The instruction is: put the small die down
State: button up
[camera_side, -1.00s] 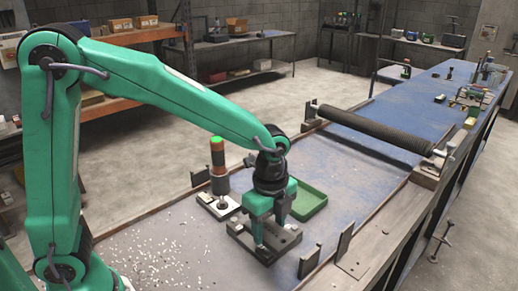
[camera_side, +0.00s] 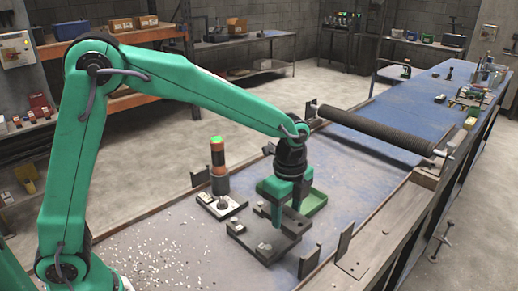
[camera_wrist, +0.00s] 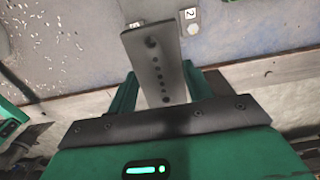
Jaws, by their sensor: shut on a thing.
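My gripper (camera_side: 286,218) is shut on the small die (camera_wrist: 157,70), a flat grey bar with a row of dark holes that sticks out between the fingers in the wrist view. In the side view the gripper hangs fingers-down above a dark grey base block (camera_side: 262,250) on the blue bench. The die is largely merged with the fingers and block there. I cannot tell how large the gap beneath it is.
A green tray (camera_side: 318,205) stands just behind and right of my gripper. A stack light (camera_side: 218,160) rises from a pale base plate to the left. Upright metal brackets (camera_side: 345,242) line the near edge. White pellets (camera_side: 185,240) are scattered at left.

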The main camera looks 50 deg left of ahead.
jog(key=w+a, duration=0.2)
jog(key=w, duration=0.4)
jog(key=w+a+f, duration=0.1)
jog(key=w+a, duration=0.1)
jog(key=w, duration=0.5)
jog(key=shift+w+a+f, duration=0.2)
jog(key=shift+a+f, duration=0.05)
jog(key=shift+a, duration=0.1)
jog(key=w+a+f, duration=0.2)
jog(key=a, duration=0.1)
jog(key=w+a+f, duration=0.2)
jog(key=a, duration=0.1)
jog(key=w+a+f, duration=0.2)
jog(key=a+f, duration=0.1)
jog(key=a, duration=0.1)
jog(key=shift+f, duration=0.1)
jog(key=shift+f, duration=1.9)
jog(key=shift+f, duration=0.1)
